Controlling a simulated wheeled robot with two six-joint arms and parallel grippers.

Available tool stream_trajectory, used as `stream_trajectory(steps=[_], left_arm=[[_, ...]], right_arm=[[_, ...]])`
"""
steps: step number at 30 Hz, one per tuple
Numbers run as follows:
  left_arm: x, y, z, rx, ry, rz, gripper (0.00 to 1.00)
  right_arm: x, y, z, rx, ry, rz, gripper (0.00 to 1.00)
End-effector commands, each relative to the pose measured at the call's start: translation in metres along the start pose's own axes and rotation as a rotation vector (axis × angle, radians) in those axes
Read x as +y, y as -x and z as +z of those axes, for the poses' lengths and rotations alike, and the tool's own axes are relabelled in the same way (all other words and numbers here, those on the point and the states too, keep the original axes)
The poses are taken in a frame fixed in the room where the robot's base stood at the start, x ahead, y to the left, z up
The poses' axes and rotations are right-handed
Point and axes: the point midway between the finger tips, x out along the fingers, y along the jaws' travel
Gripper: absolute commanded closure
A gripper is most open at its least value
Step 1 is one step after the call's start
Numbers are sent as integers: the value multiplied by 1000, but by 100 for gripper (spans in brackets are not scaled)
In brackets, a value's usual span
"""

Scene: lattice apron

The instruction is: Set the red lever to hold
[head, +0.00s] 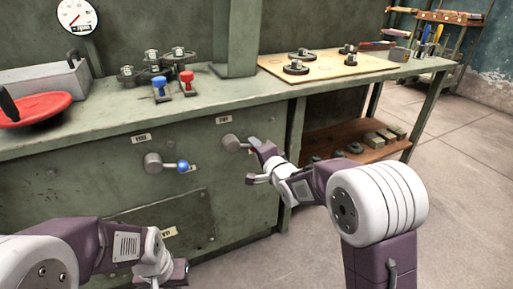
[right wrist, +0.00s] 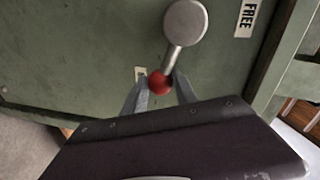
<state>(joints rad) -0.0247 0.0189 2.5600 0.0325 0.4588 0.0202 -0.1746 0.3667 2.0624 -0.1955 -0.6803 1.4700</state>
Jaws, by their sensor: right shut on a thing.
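The red lever's grey hub (head: 231,143) is on the green cabinet front in the head view, with its arm pointing right. Its knob is hidden there by my right gripper (head: 252,165). In the right wrist view the red knob (right wrist: 160,82) sits between the fingers of my right gripper (right wrist: 160,92), which is shut on it. A FREE label (right wrist: 245,18) is beside the hub in that view.
A blue-knobbed lever (head: 183,166) is just left of the red one. On the bench (head: 120,116) stand small blue (head: 160,89) and red (head: 187,82) pieces, a red dish (head: 38,107) and a board (head: 325,68). Open floor (head: 445,170) lies to the right.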

Motion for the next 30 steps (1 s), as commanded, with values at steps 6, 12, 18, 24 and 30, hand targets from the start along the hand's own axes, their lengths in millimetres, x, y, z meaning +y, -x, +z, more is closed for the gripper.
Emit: stream_trajectory(steps=[6, 12, 18, 24, 30], left_arm=[[0, 0, 0, 0, 0, 0, 100], [0, 0, 0, 0, 0, 0, 100], [0, 0, 0, 0, 0, 0, 100], [0, 14, -1, 0, 0, 0, 100], [1, 33, -4, 0, 0, 0, 100]], right_arm=[[3, 0, 1, -1, -2, 6, 100], [2, 0, 1, -1, -2, 4, 46], [1, 0, 0, -1, -1, 2, 46], [-4, 22, -1, 0, -1, 3, 46], [-4, 64, -1, 1, -2, 5, 46]])
